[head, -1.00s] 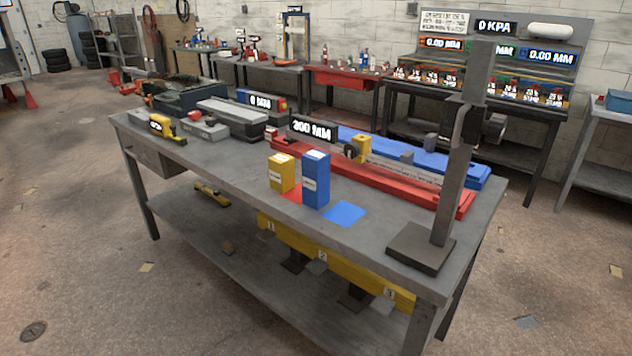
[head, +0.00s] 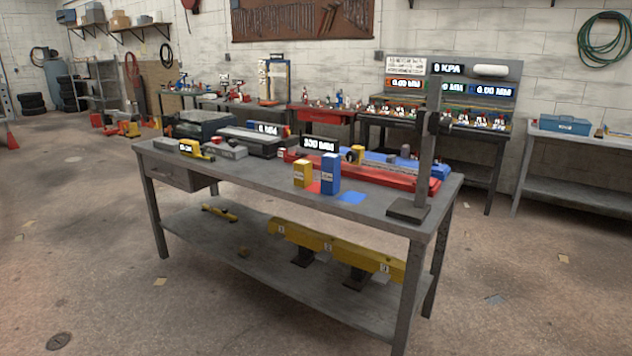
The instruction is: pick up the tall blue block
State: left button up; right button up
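The tall blue block (head: 331,174) stands upright on the grey workbench (head: 260,186), near its front edge. A shorter yellow block (head: 302,174) stands just left of it. Neither of my grippers is in view.
A dark upright post on a base (head: 408,210) stands at the bench's right end. Red and blue rails (head: 385,176) run behind the blocks. A yellow beam (head: 335,250) lies on the lower shelf (head: 250,272).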

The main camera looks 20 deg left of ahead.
aim_at(330, 163)
jog(key=u, duration=0.9)
jog(key=i, duration=0.8)
jog(key=u, duration=1.1)
jog(key=i, duration=1.25)
jog(key=z, duration=1)
jog(key=i, duration=0.95)
jog(key=z, duration=1.05)
